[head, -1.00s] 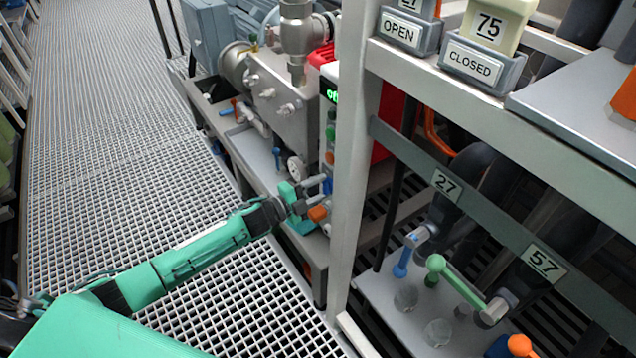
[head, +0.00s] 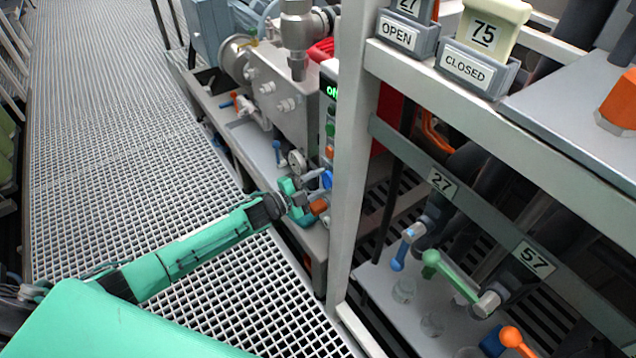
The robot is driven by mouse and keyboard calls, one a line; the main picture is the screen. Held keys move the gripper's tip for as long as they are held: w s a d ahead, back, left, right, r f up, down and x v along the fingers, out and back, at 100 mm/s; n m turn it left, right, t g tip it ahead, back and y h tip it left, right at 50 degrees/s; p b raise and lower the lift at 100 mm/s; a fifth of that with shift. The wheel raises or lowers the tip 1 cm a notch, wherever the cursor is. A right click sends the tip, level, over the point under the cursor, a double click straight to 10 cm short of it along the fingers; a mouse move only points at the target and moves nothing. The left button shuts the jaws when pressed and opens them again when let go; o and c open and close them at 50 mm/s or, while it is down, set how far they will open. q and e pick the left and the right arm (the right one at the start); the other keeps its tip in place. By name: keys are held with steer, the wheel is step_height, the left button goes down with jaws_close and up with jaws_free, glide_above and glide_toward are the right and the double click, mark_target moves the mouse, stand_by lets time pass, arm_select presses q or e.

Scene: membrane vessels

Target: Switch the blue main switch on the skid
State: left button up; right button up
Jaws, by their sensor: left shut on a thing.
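The blue main switch (head: 327,179) sits low on the narrow front of the control panel (head: 329,118) on the skid, beside the grey frame post. My left gripper (head: 312,188) reaches in from the left with its fingers at the blue switch and is shut on it. The fingers hide part of the switch, so its exact angle is hard to read. My right gripper is not in view.
The grey post (head: 348,150) stands close to the right of the panel. An orange knob (head: 319,206) sits just below the switch. Valve handles, blue (head: 398,258) and green (head: 448,272), are lower right. Open grating (head: 110,140) lies left.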

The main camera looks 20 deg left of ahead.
arm_select(q)
steer(key=o, duration=1)
steer(key=v, duration=1.4)
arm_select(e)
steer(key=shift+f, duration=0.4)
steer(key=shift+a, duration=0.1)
